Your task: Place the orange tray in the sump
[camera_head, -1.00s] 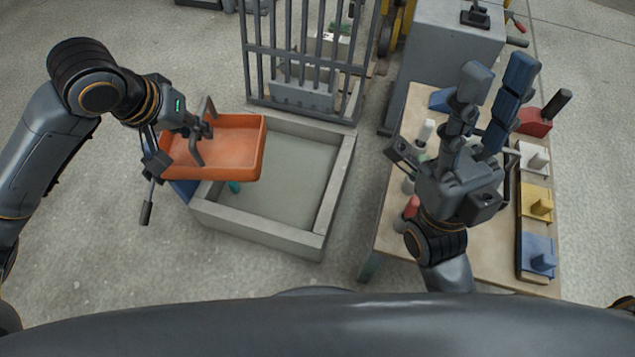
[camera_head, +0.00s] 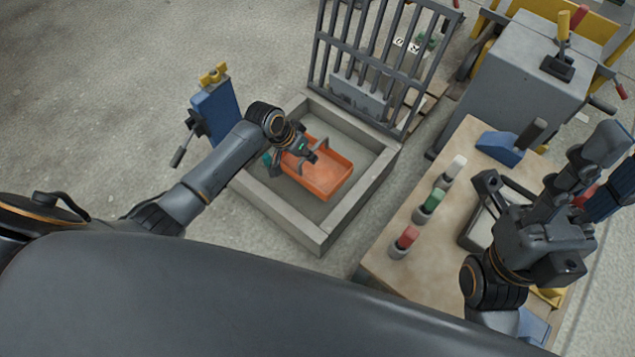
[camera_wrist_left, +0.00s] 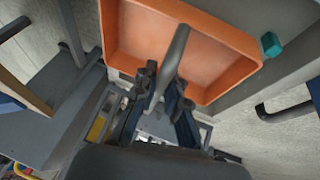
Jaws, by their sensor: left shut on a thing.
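The orange tray (camera_head: 336,182) is within the sump's walls in the head view; I cannot tell whether it rests on the floor. My left gripper (camera_head: 312,157) is shut on the tray's grey handle (camera_head: 320,145). The left wrist view shows the orange tray (camera_wrist_left: 205,55) with the handle between my left fingers (camera_wrist_left: 163,90). The sump (camera_head: 352,215) is a square, grey, low-walled basin. My left arm hides part of its left side. My right gripper (camera_head: 590,170) is over the bench at the right; its finger opening is unclear.
A barred grate (camera_head: 370,50) stands upright at the sump's back edge. A blue post (camera_head: 215,110) with a yellow top is left of the sump. The bench (camera_head: 400,275) at the right carries red, green and white knobs. A small teal piece (camera_wrist_left: 271,44) is beside the tray.

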